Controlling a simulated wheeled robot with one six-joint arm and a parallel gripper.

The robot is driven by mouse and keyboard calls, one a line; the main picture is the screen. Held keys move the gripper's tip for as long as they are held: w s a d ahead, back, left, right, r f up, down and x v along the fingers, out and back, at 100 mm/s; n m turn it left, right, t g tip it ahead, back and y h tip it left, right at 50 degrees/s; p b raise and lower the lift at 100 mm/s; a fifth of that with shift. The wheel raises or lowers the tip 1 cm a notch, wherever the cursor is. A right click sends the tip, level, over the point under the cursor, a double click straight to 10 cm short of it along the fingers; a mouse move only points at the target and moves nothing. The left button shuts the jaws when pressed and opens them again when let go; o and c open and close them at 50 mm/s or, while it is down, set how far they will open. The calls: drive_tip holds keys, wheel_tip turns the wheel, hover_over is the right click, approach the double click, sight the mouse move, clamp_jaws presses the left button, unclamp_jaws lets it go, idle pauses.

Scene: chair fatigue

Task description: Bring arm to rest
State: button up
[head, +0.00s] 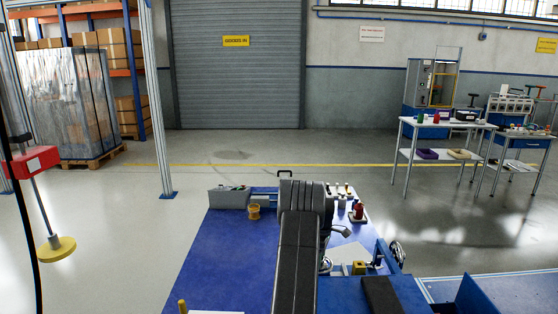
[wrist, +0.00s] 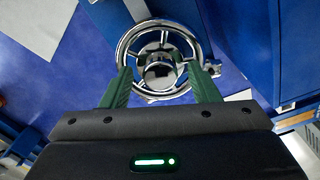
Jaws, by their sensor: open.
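My gripper (wrist: 160,72) is open in the wrist view, its two green fingers spread and nothing between them that I can see held. Beyond the fingertips is a chrome handwheel (wrist: 127,50) with spokes and a round hub. The fingertips overlap its lower half in the picture, one on either side of the hub; I cannot tell the gap in depth. The handwheel also shows in the head view (head: 397,252), at the right edge of the blue bench. In the head view my gripper is not clearly visible; a dark grey, ribbed shape fills the middle.
White worktables (head: 436,137) stand at the back right. A wrapped pallet (head: 70,105) stands at the back left. The floor beyond the bench is clear.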

drive_tip(key=m, duration=0.7)
idle(0.6)
